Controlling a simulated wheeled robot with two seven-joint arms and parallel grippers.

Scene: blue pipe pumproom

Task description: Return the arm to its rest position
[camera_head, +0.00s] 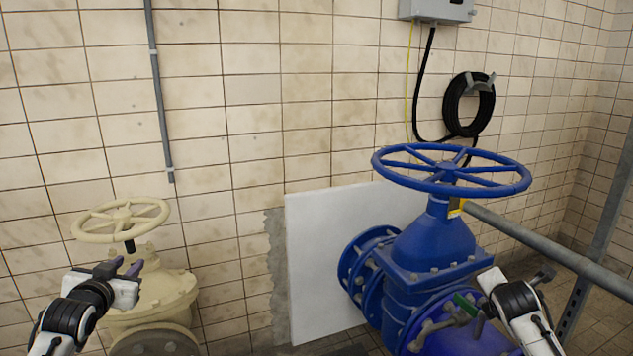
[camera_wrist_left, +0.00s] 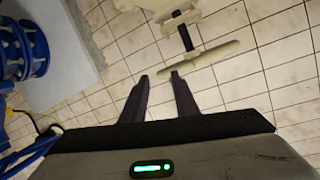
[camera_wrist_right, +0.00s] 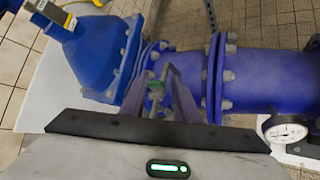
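My left gripper (camera_head: 124,268) is at the lower left in the head view, in front of the cream valve (camera_head: 150,285) and below its handwheel (camera_head: 122,220). In the left wrist view its two fingers (camera_wrist_left: 160,78) are apart with nothing between them; the cream handwheel (camera_wrist_left: 185,65) lies beyond the tips. My right arm (camera_head: 518,308) is at the lower right, in front of the blue valve (camera_head: 430,250). In the right wrist view the right gripper's fingers (camera_wrist_right: 153,75) are apart. A small green-handled part (camera_wrist_right: 156,92) shows between them, apparently beyond, on the blue pipework.
A large blue handwheel (camera_head: 452,172) tops the blue valve. A white panel (camera_head: 330,260) leans on the tiled wall. A grey rail (camera_head: 550,250) runs at the right. A pressure gauge (camera_wrist_right: 286,131) sits by the blue pipe (camera_wrist_right: 265,80). A black hose coil (camera_head: 468,104) hangs on the wall.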

